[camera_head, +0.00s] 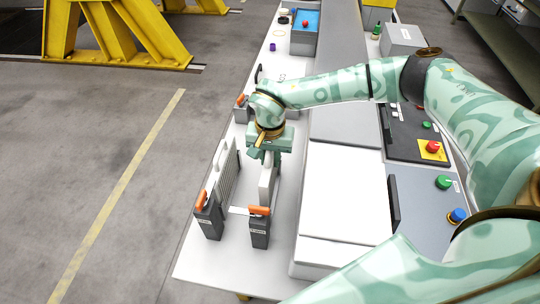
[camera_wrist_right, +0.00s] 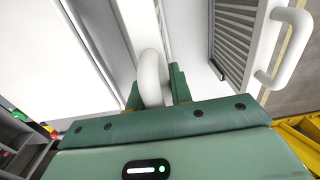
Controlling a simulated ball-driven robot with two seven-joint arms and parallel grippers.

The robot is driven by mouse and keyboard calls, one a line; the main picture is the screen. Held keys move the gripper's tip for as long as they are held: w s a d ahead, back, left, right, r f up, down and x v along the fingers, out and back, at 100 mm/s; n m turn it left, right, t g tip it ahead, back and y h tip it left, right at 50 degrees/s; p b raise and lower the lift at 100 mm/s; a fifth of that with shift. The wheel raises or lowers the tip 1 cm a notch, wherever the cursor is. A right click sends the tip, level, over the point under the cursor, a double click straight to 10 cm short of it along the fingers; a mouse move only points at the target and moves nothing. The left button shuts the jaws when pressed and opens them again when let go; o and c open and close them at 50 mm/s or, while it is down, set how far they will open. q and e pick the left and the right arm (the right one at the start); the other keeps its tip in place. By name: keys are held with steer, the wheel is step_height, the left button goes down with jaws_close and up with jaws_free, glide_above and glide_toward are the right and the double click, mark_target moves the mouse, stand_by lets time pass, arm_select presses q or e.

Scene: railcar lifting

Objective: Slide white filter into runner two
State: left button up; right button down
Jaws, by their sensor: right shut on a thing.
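In the head view my right gripper (camera_head: 267,152) points down over the light table, shut on the white filter (camera_head: 267,182), a narrow upright panel. In the wrist view the right gripper (camera_wrist_right: 157,92) closes around the filter's white loop handle (camera_wrist_right: 151,72). The held filter is near a dark post with an orange latch (camera_head: 259,228); whether its lower edge sits in a runner cannot be told. A second dark post with an orange latch (camera_head: 208,216) stands to the left. The post labels are too small to read, so runner two is not identifiable. My left gripper is out of view.
A grilled white panel (camera_head: 226,172) stands left of the held filter; its handle (camera_wrist_right: 288,45) shows in the wrist view. Another orange-latched post (camera_head: 241,110) is behind. A large white box (camera_head: 345,195) stands to the right.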

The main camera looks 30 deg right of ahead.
steer(key=shift+f+b, duration=1.3)
steer(key=shift+f, duration=1.1)
steer(key=c, duration=1.2)
jaws_free()
steer(key=shift+o, duration=0.2)
step_height(320, 180, up, 16)
steer(key=shift+r+p, duration=0.15)
steer(key=shift+p, duration=0.65)
